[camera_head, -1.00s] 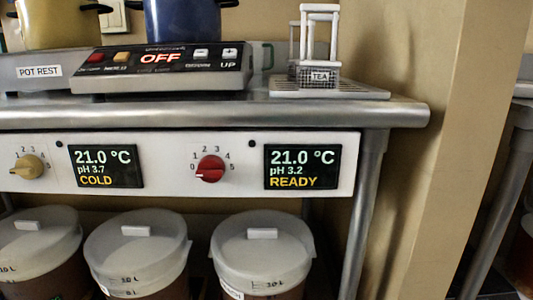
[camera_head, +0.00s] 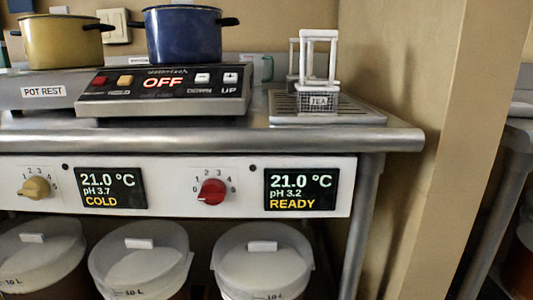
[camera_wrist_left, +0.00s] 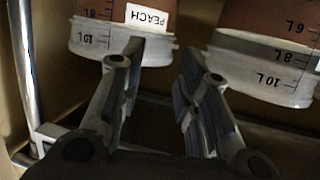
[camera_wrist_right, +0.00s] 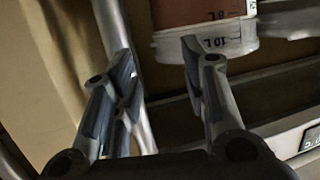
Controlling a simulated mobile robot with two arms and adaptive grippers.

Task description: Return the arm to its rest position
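My left gripper (camera_wrist_left: 158,75) shows in the left wrist view with its two fingers apart and nothing between them. Beyond its fingertips is a bucket labelled PEACH (camera_wrist_left: 120,38), seen upside down, with another bucket (camera_wrist_left: 265,75) to the right. My right gripper (camera_wrist_right: 160,65) shows in the right wrist view, also with fingers apart and empty. A bucket with a white lid (camera_wrist_right: 205,42) lies beyond its right finger, and a metal leg (camera_wrist_right: 112,30) passes behind its left finger. Neither gripper nor arm shows in the head view.
In the head view, a steel table (camera_head: 395,138) carries a hotplate reading OFF (camera_head: 165,90), a blue pot (camera_head: 184,38), a yellow pot (camera_head: 62,42) and a TEA basket (camera_head: 318,102). Below are a control panel (camera_head: 236,172) reading COLD and READY, and several lidded buckets (camera_head: 262,262).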

